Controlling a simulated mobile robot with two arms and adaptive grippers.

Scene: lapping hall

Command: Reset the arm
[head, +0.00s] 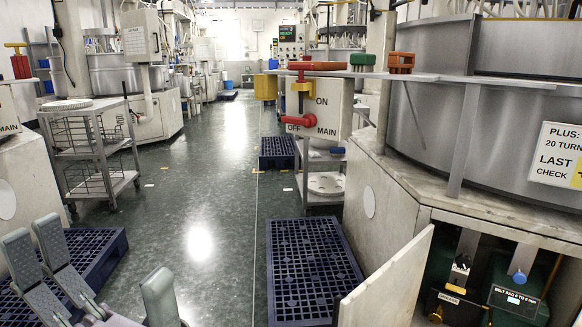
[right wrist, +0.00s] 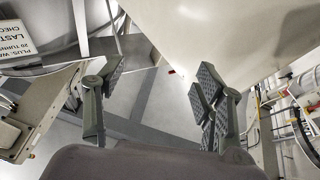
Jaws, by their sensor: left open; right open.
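My left gripper (head: 97,262) shows at the bottom left of the head view. Its grey ribbed fingers stand upright and wide apart, with nothing between them. It is in front of a dark blue pallet (head: 108,244) on the floor. My right gripper (right wrist: 156,82) shows in the right wrist view, its dark padded fingers spread and empty. A large pale smooth surface (right wrist: 215,30) lies behind and beyond its fingers; I cannot tell the distance. My right gripper is not visible in the head view.
A machine (head: 470,100) with a steel drum stands at the right, its cabinet door (head: 390,284) open. A wire cart (head: 95,150) stands left. The green aisle floor (head: 200,200) is clear.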

